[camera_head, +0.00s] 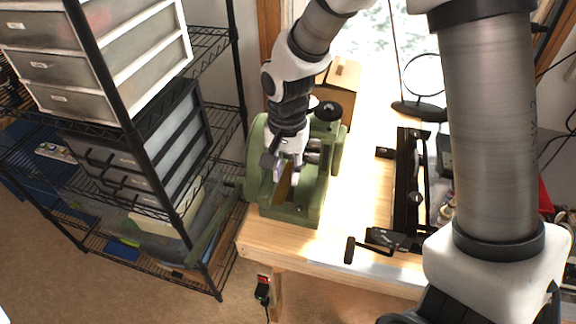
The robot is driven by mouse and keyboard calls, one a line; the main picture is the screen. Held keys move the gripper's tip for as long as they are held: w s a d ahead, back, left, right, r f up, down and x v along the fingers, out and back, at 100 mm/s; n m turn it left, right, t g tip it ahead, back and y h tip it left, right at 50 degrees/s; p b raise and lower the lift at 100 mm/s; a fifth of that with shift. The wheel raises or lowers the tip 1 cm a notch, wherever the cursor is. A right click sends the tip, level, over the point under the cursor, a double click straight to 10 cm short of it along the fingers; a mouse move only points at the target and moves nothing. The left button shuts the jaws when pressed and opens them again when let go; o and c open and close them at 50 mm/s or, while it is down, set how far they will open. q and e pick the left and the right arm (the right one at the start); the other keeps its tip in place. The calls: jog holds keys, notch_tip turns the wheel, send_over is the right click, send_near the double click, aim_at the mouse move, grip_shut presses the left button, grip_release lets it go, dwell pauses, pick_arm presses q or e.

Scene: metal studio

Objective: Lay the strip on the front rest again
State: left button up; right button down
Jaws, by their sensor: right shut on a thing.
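A green machine (292,211) stands at the left end of the wooden bench. My right gripper (284,175) reaches down from above into its open middle. It is shut on a narrow brown strip (284,190), whose lower part shows below the fingertips, tilted, between the machine's green sides. The fingers hide the strip's upper part. I cannot tell which part of the machine is the front rest, or whether the strip touches it. My left gripper is not in view.
A cardboard box (341,78) stands behind the machine. A black metal frame (403,185) with a handle lies to its right on the bench (361,190). A black wire rack (182,222) with drawer units stands close on the left. Bare bench lies between machine and frame.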

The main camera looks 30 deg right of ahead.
aim_at(292, 165)
jog(key=shift+s+a+r+b, duration=0.2)
jog(key=shift+s+a+b, duration=0.25)
jog(key=shift+a, duration=0.05)
jog(key=shift+w+d+f, duration=0.1)
jog(key=shift+w+d, duration=0.05)
jog(key=shift+d, duration=0.05)
jog(key=shift+w+d+f+b, duration=0.55)
jog(key=shift+w+d+f, duration=0.2)
jog(key=shift+w+d, duration=0.25)
jog(key=shift+d+f, duration=0.15)
jog(key=shift+w+d+f+b, duration=0.45)
jog(key=shift+w+d+f, duration=0.15)
jog(key=shift+d+f, duration=0.15)
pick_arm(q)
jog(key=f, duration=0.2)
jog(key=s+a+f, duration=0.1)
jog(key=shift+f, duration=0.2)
pick_arm(e)
jog(key=shift+f, duration=0.45)
